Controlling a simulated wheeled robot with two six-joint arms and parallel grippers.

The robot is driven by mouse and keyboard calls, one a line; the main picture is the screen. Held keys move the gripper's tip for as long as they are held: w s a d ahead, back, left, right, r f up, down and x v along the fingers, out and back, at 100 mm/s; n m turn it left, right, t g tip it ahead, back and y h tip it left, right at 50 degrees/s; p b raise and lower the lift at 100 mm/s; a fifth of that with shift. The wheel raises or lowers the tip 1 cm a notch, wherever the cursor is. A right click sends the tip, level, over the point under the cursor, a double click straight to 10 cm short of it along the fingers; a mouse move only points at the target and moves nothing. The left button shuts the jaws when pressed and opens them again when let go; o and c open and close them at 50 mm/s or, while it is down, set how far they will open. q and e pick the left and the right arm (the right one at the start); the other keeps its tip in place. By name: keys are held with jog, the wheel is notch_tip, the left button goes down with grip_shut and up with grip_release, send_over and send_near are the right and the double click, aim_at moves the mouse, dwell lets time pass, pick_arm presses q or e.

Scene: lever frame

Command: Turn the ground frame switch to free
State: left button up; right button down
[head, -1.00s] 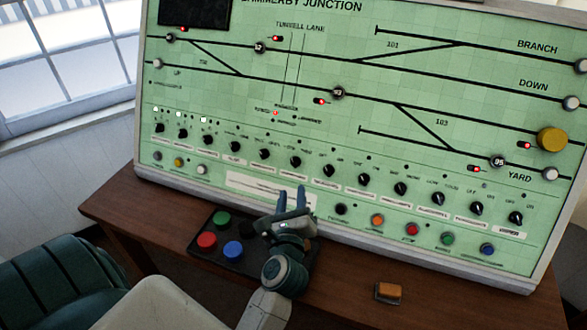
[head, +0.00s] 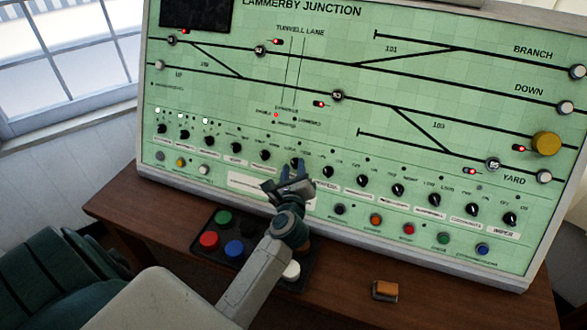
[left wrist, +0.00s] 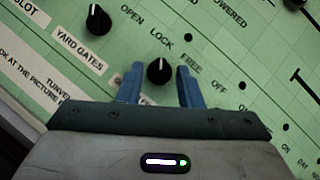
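The green panel (head: 300,110) carries a row of black rotary knobs. In the left wrist view, a black knob (left wrist: 159,72) marked LOCK and FREE sits between my two blue fingertips. Its white pointer line is towards LOCK. Its name plate below is mostly hidden by my gripper; only a first letter like G shows. My left gripper (left wrist: 160,85) is open, with a finger on each side of the knob and gaps to it. In the head view, my left gripper (head: 291,172) is at the lower knob row, partly covering the knob there. My right gripper is not in view.
The YARD GATES knob (left wrist: 98,20) is the neighbour on the left. A dark box with coloured buttons (head: 209,239) lies on the desk (head: 140,215) below my left arm. An orange block (head: 385,290) lies further right. A green chair (head: 45,270) stands at lower left.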

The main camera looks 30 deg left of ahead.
pick_arm(q)
grip_shut()
